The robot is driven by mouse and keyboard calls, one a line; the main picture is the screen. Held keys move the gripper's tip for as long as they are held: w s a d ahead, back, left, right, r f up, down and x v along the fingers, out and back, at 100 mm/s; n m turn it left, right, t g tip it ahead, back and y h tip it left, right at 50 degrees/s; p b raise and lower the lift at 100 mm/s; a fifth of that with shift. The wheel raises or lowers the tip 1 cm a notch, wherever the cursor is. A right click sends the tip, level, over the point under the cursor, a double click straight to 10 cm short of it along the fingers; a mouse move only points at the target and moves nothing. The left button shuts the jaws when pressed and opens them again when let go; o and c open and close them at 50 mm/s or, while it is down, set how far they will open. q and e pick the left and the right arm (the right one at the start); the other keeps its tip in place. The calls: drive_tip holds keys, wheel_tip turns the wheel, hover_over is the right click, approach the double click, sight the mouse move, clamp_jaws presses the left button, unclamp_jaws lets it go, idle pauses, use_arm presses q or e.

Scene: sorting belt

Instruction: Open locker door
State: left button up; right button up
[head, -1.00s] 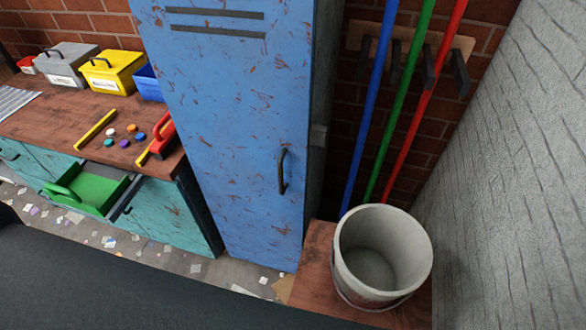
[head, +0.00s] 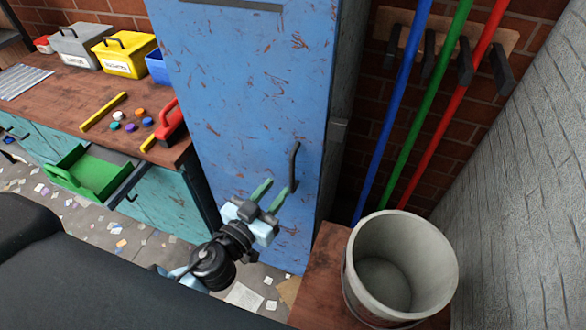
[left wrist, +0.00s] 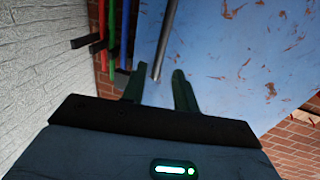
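The blue locker door (head: 230,110) is scratched and stands closed in the head view. Its dark upright handle (head: 294,167) is near the door's right edge. My left gripper (head: 270,194) is in front of the door, just below and left of the handle, with its green fingers apart. In the left wrist view the handle (left wrist: 165,45) reaches down toward the gap between the open fingers (left wrist: 158,88). I cannot tell whether a finger touches it. The gripper holds nothing. My right gripper is not in view.
A grey bucket (head: 408,230) stands on a wooden surface right of the locker. Blue, green and red (head: 455,95) poles hang on the brick wall behind it. A workbench (head: 70,105) with boxes and an open green drawer (head: 92,174) is at left. Papers litter the floor.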

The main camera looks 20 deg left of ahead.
sight(291, 171)
use_arm(q)
drive_tip(key=p+x, duration=0.1)
drive_tip(key=x, duration=0.6)
drive_tip(key=shift+w+d+r, duration=0.1)
drive_tip(key=shift+w, duration=0.25)
clamp_jaws()
